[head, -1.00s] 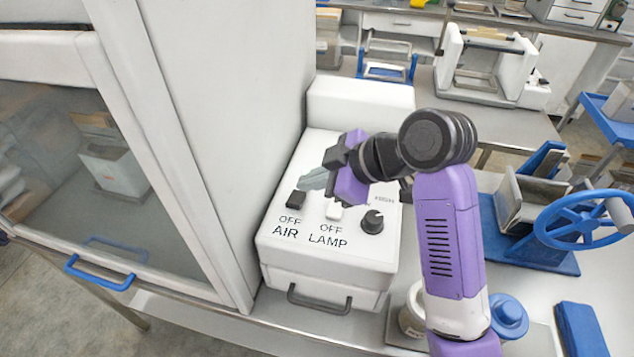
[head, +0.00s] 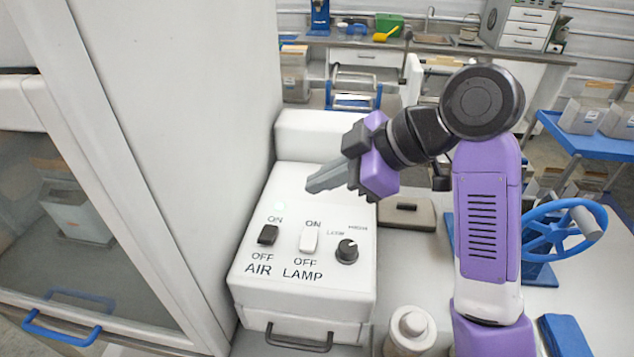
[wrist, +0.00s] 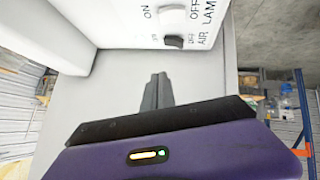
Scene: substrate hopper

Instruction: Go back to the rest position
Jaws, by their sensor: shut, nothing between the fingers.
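My gripper (head: 318,184) is shut and empty. In the head view its grey fingers point left, raised over the white control box (head: 303,291). In the wrist view the shut fingers (wrist: 157,92) point toward the hood's side panel, with the box's switches at the top. The box has a black AIR switch (head: 268,235), a white LAMP switch (head: 309,240) and a black knob (head: 347,251). A faint green light shows above the AIR switch.
The tall white hood (head: 205,120) with a blue-handled glass front stands left of the box. A blue handwheel (head: 558,228) stands right of my arm. A white lidded jar (head: 410,332) is in front. A blue shelf with bins stands at the far right.

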